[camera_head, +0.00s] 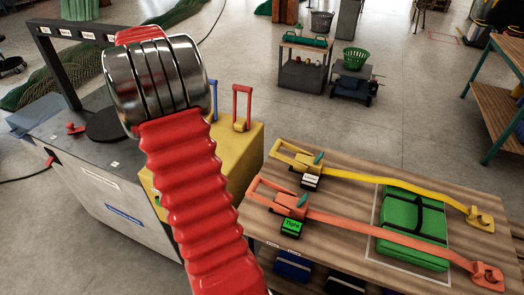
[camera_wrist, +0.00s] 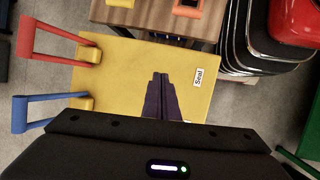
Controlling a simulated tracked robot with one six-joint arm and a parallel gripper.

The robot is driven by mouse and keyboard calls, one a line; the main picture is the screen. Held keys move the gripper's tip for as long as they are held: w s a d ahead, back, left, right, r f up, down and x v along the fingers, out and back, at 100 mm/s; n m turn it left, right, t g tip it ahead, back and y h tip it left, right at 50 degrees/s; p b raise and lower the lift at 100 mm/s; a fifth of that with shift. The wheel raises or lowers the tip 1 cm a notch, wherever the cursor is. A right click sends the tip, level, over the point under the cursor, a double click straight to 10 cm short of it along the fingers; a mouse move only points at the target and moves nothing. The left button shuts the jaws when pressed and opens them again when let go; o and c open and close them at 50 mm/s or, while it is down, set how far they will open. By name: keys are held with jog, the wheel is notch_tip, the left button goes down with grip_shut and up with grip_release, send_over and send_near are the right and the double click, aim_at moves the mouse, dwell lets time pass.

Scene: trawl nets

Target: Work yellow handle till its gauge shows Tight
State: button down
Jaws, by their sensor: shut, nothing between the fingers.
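The yellow handle (camera_head: 290,157) belongs to a yellow ratchet strap (camera_head: 400,186) laid along the wooden bench at right. Its gauge (camera_head: 310,182) is a small dark box with a pale face just below the handle; its word is too small to read. An orange handle (camera_head: 275,200) with a similar strap lies nearer, and its gauge (camera_head: 292,227) shows green lettering that looks like "Tight". My gripper (camera_wrist: 160,78) is shut and empty above the yellow cabinet top in the wrist view, apart from both handles. My red arm hides it in the head view.
The yellow cabinet (camera_head: 251,150) carries a red lever (camera_head: 242,107) and a blue lever (camera_head: 213,99), left of the bench (camera_head: 345,247). A green package (camera_head: 415,208) lies under the straps. A grey machine (camera_head: 95,205) stands at left.

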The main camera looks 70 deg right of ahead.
jog(key=s+d+f+g+y, duration=0.1)
jog(key=s+d+f, duration=0.4)
jog(key=s+d, duration=0.1)
jog(key=s+d+f+g+y, duration=0.1)
jog(key=s+d+f+g, duration=0.1)
jog(key=s+d+f, duration=0.3)
jog(key=s+d, duration=0.1)
jog(key=d, duration=0.2)
jog(key=shift+s+d, duration=0.15)
jog(key=shift+d, duration=0.15)
jog(key=shift+s+f, duration=0.1)
jog(key=shift+f, duration=0.1)
jog(key=x, duration=0.9)
jog(key=shift+s+a+f, duration=0.25)
jog(key=shift+a, duration=0.15)
jog(key=shift+r, duration=0.1)
